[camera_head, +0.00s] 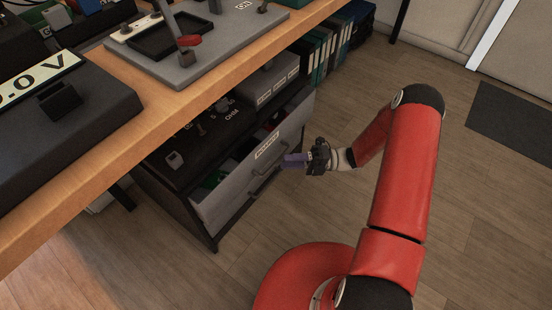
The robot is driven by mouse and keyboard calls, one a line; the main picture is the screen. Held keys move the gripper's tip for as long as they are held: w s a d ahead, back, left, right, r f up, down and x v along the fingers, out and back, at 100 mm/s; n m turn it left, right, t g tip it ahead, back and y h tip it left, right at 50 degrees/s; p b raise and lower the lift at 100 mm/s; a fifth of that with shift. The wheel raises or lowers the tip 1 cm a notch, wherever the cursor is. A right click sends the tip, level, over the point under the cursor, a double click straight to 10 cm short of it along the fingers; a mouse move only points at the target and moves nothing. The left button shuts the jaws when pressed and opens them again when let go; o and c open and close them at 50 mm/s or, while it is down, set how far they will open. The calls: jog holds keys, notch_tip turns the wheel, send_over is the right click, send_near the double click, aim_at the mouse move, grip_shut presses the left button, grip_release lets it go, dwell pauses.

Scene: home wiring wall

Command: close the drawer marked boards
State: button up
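The drawer (238,187) is in a dark cabinet under the wooden bench. Its grey front has a white label (267,147), too small to read for certain, and a dark bar handle (264,179). The drawer stands pulled out a little, and green and red items show inside it behind the front.
The wooden bench top (195,103) overhangs the cabinet, with a grey board (200,60) and a dark voltage unit (70,130) on it. Binders (330,45) stand at the back. The wooden floor (480,190) is clear on the right, up to a dark mat (515,120).

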aim_at(276, 161)
jog(key=a, duration=0.4)
jog(key=shift+s+a+r, duration=0.3)
jog(key=shift+a, duration=0.1)
jog(key=shift+c, duration=0.2)
grip_shut()
